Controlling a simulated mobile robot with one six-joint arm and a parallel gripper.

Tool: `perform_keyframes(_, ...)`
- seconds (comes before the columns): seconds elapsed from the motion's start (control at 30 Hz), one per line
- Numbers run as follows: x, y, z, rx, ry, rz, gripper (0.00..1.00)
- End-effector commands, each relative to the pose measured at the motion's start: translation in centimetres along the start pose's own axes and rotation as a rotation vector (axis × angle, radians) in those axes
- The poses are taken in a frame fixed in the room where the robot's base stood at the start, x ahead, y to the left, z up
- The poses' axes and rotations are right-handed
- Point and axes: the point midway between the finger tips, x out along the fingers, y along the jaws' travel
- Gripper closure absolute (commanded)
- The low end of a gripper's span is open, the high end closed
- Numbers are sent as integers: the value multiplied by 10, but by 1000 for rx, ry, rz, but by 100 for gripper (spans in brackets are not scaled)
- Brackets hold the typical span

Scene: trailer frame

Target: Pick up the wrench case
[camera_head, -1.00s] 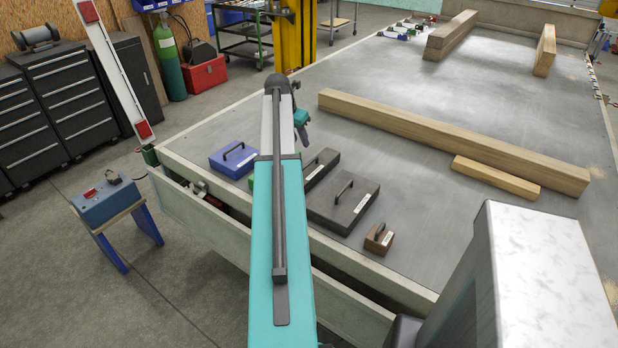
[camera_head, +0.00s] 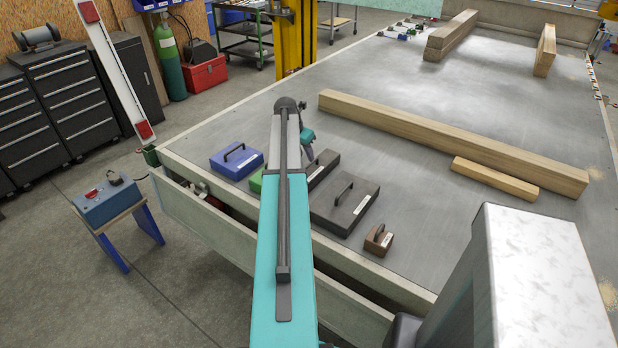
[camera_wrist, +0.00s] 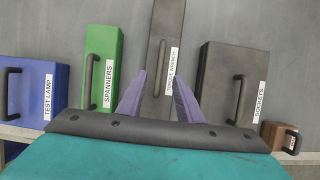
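The wrench case is a long, narrow dark grey case (camera_wrist: 165,45) with a black bar handle and a white label, hard to read fully. It lies in the middle of the row in the wrist view. In the head view the dark case (camera_head: 325,163) is partly hidden by my arm. My gripper (camera_wrist: 159,76) is open and empty, its two purple fingers spread on either side of the handle in the wrist view. I cannot tell its height above the handle. In the head view the gripper (camera_head: 309,152) hangs over this case, mostly hidden.
A green SPANNERS case (camera_wrist: 103,60) and blue TEST LAMP case (camera_wrist: 43,90) lie left. A grey SOCKETS case (camera_wrist: 233,85) and small brown case (camera_head: 379,239) lie right. A long timber beam (camera_head: 450,143) lies beyond on the trailer bed (camera_head: 430,210).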

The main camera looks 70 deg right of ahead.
Motion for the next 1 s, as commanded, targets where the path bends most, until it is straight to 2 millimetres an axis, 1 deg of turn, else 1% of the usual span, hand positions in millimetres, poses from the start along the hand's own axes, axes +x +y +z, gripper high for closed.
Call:
perform_keyframes(0.1, 3, 0, 0, 0, 0, 0, 67)
perform_keyframes(0.43, 4, 0, 0, 0, 0, 0, 67)
perform_keyframes(0.57, 9, 0, 1, 0, 0, 0, 67)
perform_keyframes(0.67, 16, 1, 1, 0, 1, -1, 67)
perform_keyframes(0.9, 41, 2, 2, 0, 1, -1, 67)
perform_keyframes(1.0, 49, 2, 1, 0, 0, 0, 67)
